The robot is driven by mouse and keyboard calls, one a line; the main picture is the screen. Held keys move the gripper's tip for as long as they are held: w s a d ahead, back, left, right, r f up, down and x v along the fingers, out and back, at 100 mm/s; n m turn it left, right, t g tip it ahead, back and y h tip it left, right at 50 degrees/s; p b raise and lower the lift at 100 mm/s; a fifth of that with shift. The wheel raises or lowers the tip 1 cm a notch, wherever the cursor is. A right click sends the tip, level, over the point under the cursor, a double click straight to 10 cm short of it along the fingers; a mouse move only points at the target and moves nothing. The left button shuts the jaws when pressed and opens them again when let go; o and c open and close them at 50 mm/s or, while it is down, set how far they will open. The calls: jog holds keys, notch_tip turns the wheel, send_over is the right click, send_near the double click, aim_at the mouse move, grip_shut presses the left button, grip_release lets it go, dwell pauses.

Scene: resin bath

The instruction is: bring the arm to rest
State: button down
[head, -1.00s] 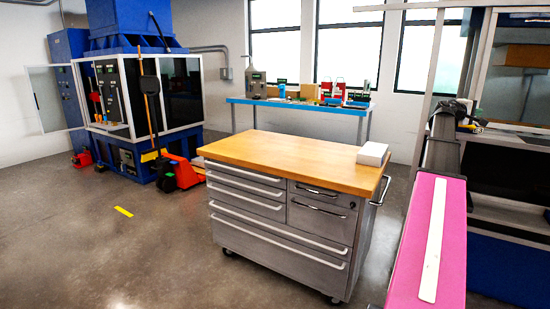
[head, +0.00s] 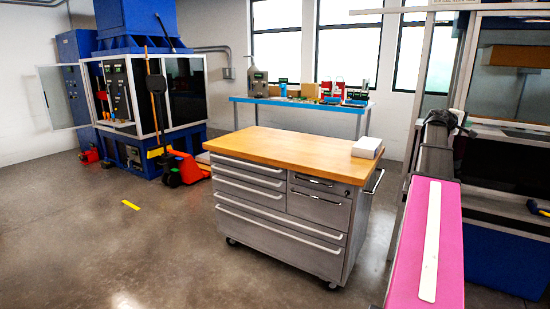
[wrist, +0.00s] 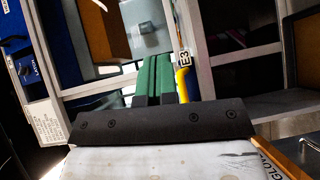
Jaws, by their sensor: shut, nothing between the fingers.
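My arm shows at the right of the head view as a pink link with a white strip. Beyond it, my gripper (head: 447,120) is a small dark shape in front of the glass-fronted cabinet (head: 522,95); its fingers cannot be made out there. In the wrist view two green fingers of my gripper (wrist: 154,72) lie side by side beyond a black bolted plate, shut with nothing between them. A yellow piece (wrist: 183,84) with an "E3" label shows just right of the fingers.
A steel drawer cart with a wooden top (head: 285,147) stands in the middle, with a white box (head: 367,148) at its right end. Behind are a blue bench (head: 300,104), a blue machine (head: 135,90) and an orange pallet jack (head: 185,168). Floor at front left is clear.

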jog(key=a+f+m+y, duration=0.1)
jog(key=a+f+y, duration=0.8)
jog(key=a+f, duration=2.2)
jog(key=s+a+f+g+y, duration=0.1)
jog(key=s+a+f+y, duration=0.1)
jog(key=s+a+f, duration=0.4)
jog(key=s+a+f+g+y, duration=0.1)
jog(key=s+a+f+y, duration=0.2)
jog(key=s+a+f, duration=0.4)
jog(key=s+a+f+m+g+y, duration=0.1)
jog(key=s+a+f, duration=0.5)
jog(key=a, duration=1.1)
jog(key=shift+s+a+f+g+y, duration=0.25)
jog(key=shift+f+g+y, duration=0.15)
jog(key=shift+f+y, duration=0.35)
